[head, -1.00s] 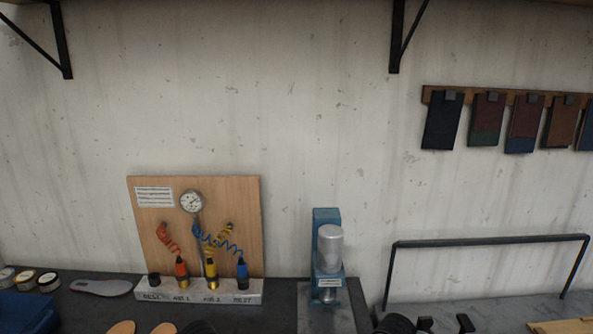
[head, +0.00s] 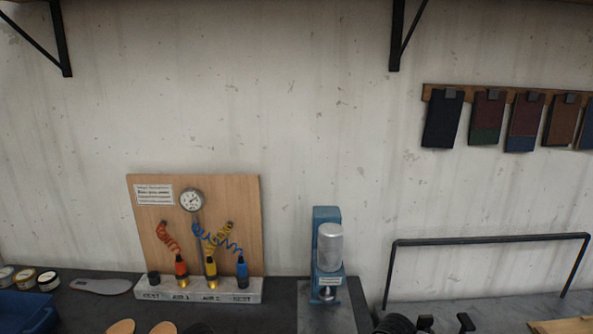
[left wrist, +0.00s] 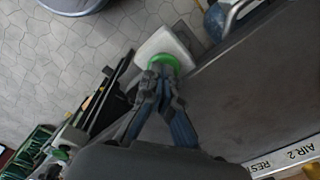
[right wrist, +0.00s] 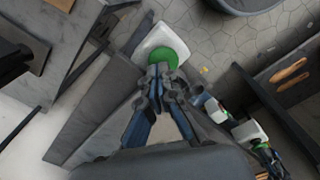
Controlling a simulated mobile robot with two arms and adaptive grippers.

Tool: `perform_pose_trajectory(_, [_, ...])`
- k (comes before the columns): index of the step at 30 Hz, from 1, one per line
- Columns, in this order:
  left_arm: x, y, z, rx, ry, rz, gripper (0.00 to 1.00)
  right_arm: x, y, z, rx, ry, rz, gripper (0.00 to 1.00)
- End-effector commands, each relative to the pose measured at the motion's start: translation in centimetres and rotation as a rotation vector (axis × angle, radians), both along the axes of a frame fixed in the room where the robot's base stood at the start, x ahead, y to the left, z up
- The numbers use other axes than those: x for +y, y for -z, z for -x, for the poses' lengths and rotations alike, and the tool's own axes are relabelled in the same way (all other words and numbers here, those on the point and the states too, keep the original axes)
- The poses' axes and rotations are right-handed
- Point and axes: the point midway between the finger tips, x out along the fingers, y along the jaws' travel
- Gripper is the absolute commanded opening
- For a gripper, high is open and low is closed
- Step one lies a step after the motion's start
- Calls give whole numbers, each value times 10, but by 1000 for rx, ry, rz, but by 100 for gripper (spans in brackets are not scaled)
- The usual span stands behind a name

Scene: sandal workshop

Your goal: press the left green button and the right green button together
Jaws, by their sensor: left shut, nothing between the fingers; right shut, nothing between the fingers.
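In the left wrist view, the left green button (left wrist: 172,60) sits on a white box (left wrist: 161,43) at the dark bench's edge. My left gripper (left wrist: 158,68) is shut and empty, its tips at the button's near edge. In the right wrist view, the right green button (right wrist: 153,58) sits on a white box (right wrist: 160,37). My right gripper (right wrist: 160,70) is shut and empty, its tips over the button's near edge. I cannot tell whether either gripper touches or presses its button. Neither button can be made out in the head view.
On the bench at the wall stand a wooden gauge board (head: 153,222) with coiled hoses and a blue press (head: 326,215). A dark bar frame (head: 490,240) is at the right. Tins (head: 26,279) and a blue bin (head: 25,314) are at the left. Tiled floor (left wrist: 90,45) lies beyond the bench edge.

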Motion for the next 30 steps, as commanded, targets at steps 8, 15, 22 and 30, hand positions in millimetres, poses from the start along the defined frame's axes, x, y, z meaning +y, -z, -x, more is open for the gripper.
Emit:
perform_pose_trajectory(8, [0,3,0,0,0,0,0,0,1,0,0,0,0,0])
perform_pose_trajectory(15, [0,2,0,0,0,0,0,0,-1,0,0,0,0,0])
perform_pose_trajectory(22, [0,1,0,0,-1,0,0,0,-5,0,0,0,0,0])
perform_pose_trajectory(30, [0,-1,0,0,0,0,0,0,-9,0,0,0,0,0])
